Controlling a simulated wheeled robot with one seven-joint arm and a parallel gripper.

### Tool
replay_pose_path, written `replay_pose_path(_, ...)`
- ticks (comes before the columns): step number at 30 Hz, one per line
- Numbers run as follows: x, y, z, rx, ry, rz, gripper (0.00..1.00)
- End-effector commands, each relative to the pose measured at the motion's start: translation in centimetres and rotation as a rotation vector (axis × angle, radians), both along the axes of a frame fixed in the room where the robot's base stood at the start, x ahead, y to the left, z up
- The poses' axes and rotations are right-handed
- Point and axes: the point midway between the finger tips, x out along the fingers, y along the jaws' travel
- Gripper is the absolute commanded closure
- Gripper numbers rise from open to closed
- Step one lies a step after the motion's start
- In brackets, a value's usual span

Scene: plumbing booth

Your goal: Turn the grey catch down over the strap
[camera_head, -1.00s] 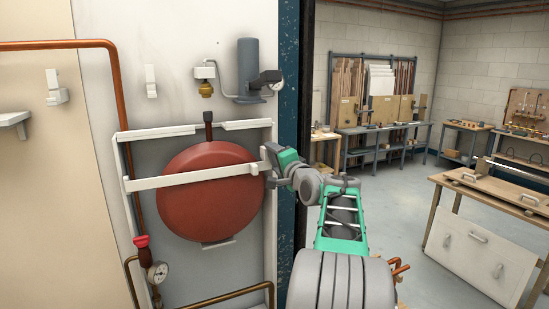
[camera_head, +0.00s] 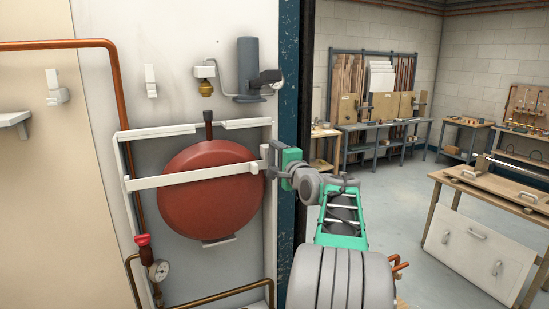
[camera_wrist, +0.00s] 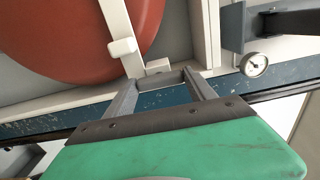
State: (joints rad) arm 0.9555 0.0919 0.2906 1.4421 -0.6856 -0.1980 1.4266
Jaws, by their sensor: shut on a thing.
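The white strap (camera_head: 190,176) runs across the front of the round red vessel (camera_head: 207,205), and in the wrist view the strap (camera_wrist: 117,22) also crosses the vessel. My gripper (camera_head: 271,158) is at the strap's right end, beside the frame's right edge. In the wrist view, my gripper (camera_wrist: 163,75) has its two fingers either side of a small grey piece, apparently the catch (camera_wrist: 170,79), next to the strap's end. My gripper is shut on it. In the head view my gripper hides the catch, so its angle over the strap is unclear.
A dark blue post (camera_head: 288,90) stands close behind my gripper. A grey cylinder (camera_head: 248,65) with a gauge is fixed above it. Copper pipe (camera_head: 118,85) and a red-topped valve (camera_head: 143,242) are on the left. Open floor and benches (camera_head: 380,140) lie to the right.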

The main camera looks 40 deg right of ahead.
Motion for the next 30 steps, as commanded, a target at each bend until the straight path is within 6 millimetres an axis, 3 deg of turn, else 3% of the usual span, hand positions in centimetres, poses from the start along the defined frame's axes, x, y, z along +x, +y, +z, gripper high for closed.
replay_pose_path(2, 0.0, 0.0, 0.1, 0.000, -0.002, -0.001, 0.77)
replay_pose_path(3, 0.0, 0.0, 0.1, 0.000, -0.002, -0.001, 0.34)
replay_pose_path(10, 0.0, 0.0, 0.0, 0.000, -0.001, 0.000, 0.15)
replay_pose_path(20, -0.7, 0.2, 0.0, -0.002, -0.002, -0.001, 0.15)
replay_pose_path(30, -6.8, 1.8, -0.2, -0.002, -0.002, -0.004, 0.15)
